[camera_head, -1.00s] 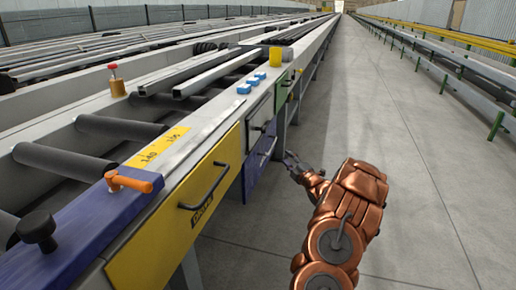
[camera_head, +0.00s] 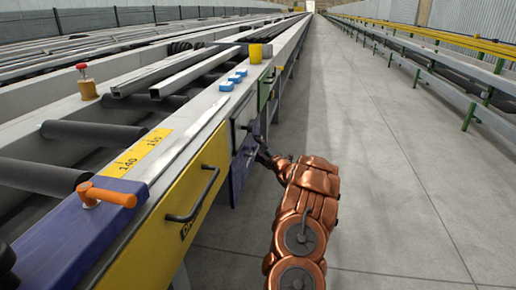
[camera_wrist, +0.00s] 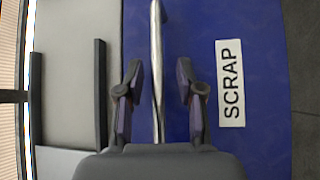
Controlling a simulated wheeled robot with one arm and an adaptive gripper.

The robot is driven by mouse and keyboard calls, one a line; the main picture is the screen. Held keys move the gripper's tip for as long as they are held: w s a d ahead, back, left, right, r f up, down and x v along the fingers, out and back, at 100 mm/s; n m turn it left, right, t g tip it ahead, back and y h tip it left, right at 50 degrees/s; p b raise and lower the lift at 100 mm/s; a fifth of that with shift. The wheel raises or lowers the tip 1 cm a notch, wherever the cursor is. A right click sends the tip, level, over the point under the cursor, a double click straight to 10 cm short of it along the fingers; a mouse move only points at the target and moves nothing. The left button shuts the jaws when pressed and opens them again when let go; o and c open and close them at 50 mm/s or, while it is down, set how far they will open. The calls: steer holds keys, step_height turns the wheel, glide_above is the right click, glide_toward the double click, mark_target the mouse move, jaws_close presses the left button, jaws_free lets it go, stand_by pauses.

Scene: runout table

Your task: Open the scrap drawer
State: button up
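The scrap drawer (camera_wrist: 265,60) has a blue front with a white label reading SCRAP, seen close in the wrist view. In the head view its blue front (camera_head: 238,180) sits low on the table's side, partly hidden by my arm. Its metal bar handle (camera_wrist: 157,60) runs between the two fingers of my gripper (camera_wrist: 158,100) in the wrist view. The fingers stand apart on either side of the bar, with gaps visible. In the head view my gripper (camera_head: 262,155) is at the drawer front. The drawer looks closed.
A grey drawer (camera_wrist: 75,60) with a dark handle adjoins the blue front. A yellow drawer (camera_head: 185,205) with a protruding black handle is nearer. An orange lever (camera_head: 108,194) and blue buttons (camera_head: 232,80) are on the table top. The floor (camera_head: 390,180) to the right is clear.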

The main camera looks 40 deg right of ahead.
steer(key=shift+w+d+r, duration=0.1)
steer(key=shift+w, duration=0.15)
steer(key=shift+c, duration=0.2)
jaws_close()
stand_by(0.5)
